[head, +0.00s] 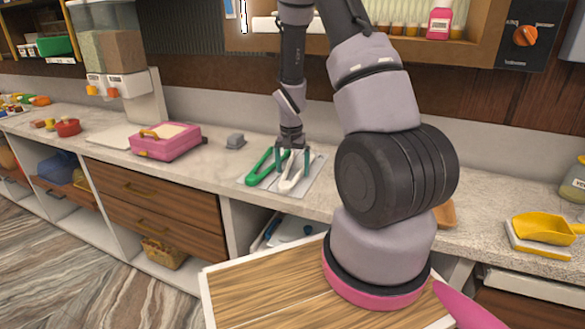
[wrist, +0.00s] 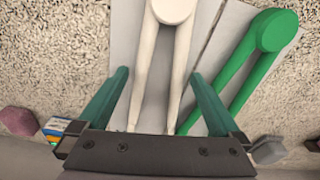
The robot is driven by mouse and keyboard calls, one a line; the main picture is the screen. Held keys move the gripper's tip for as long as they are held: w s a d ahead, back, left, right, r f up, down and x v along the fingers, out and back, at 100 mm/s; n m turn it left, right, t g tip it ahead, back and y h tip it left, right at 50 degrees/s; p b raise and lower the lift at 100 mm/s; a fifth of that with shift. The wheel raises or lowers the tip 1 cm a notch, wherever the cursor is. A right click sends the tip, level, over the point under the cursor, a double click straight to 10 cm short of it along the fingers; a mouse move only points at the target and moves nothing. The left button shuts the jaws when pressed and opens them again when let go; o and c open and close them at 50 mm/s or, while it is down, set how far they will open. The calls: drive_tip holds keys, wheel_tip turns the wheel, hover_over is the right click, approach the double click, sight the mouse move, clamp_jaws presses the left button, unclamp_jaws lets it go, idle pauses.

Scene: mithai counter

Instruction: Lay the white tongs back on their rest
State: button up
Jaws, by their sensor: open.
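The white tongs (head: 292,176) lie on a light grey plate (head: 314,184) on the counter, beside the green tongs (head: 262,166). My gripper (head: 293,158) points down at the white tongs. In the wrist view the white tongs (wrist: 172,12) run between the two spread teal fingers of my gripper (wrist: 160,74), with a gap on each side. A thin seam splits the grey surface (wrist: 122,30) between the tongs. The lower ends of the white tongs are partly hidden by my gripper body.
A pink box (head: 166,147) and a small grey block (head: 236,141) stand to the left on the counter (head: 210,165). A yellow scoop (head: 545,228) lies at the far right. A shelf with bottles (head: 440,20) hangs above. A wooden board (head: 260,290) is in front.

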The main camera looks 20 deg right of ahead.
wheel_tip(320, 180, up, 11)
drive_tip(key=shift+s+a+f, duration=0.2)
drive_tip(key=shift+s+a, duration=0.15)
drive_tip(key=shift+s, duration=0.1)
drive_tip(key=s+a+r+n+t+y, duration=0.1)
drive_tip(key=s+a+r+t, duration=0.15)
drive_tip(key=r, duration=0.65)
drive_tip(key=s+a+r+t, duration=0.1)
drive_tip(key=s+r, duration=0.3)
drive_tip(key=r, duration=0.4)
drive_tip(key=s+a+r+n+t+y, duration=0.1)
drive_tip(key=s+a+r, duration=0.3)
drive_tip(key=s+r, duration=0.6)
drive_tip(key=s+n+t, duration=0.1)
drive_tip(key=s, duration=0.3)
drive_tip(key=shift+s+r+t+y, duration=0.2)
drive_tip(key=shift+t+y, duration=0.1)
drive_tip(key=shift+t, duration=0.05)
